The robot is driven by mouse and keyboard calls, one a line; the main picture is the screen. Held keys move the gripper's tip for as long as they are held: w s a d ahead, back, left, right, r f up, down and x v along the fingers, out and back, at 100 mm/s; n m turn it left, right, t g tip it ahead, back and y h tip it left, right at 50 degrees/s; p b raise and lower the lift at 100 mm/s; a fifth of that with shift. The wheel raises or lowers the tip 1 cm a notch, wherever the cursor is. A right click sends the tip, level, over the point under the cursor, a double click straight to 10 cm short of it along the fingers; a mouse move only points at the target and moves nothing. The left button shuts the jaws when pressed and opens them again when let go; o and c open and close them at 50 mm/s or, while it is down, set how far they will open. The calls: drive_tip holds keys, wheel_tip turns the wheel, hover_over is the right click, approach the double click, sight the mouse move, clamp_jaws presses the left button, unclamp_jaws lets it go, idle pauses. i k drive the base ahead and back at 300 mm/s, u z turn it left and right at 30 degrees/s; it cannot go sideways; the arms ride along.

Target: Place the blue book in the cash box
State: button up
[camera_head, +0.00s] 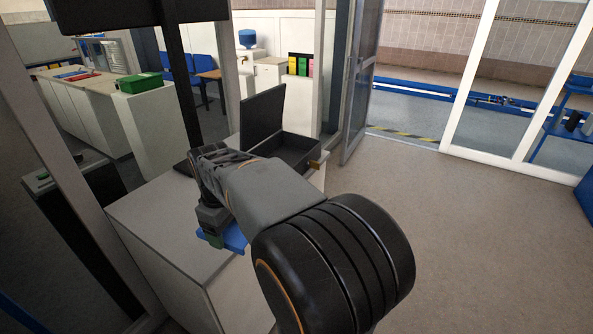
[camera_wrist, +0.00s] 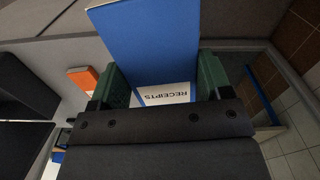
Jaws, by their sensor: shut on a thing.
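The blue book (camera_head: 234,238) shows below my wrist in the head view, beyond my arm. In the wrist view the blue book (camera_wrist: 150,42) bears a white label reading "RECEIPTS". My gripper (camera_wrist: 163,82) is shut on it, with a green finger on each side. In the head view my gripper (camera_head: 212,240) is partly hidden by my arm. The cash box (camera_head: 298,148) is black and stands on the white counter with its lid (camera_head: 262,116) raised. The book is in front of the box and apart from it. My arm hides part of the box.
A glass door (camera_head: 360,80) is open at the right of the counter. A green crate (camera_head: 141,83) stands on a far counter. An orange object (camera_wrist: 85,78) shows in the wrist view.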

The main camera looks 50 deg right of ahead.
sight(285, 162)
drive_tip(key=k, duration=1.3)
drive_tip(key=z, duration=1.7)
drive_tip(key=i, duration=2.15)
drive_tip(key=u, duration=2.2)
drive_tip(key=i, duration=0.5)
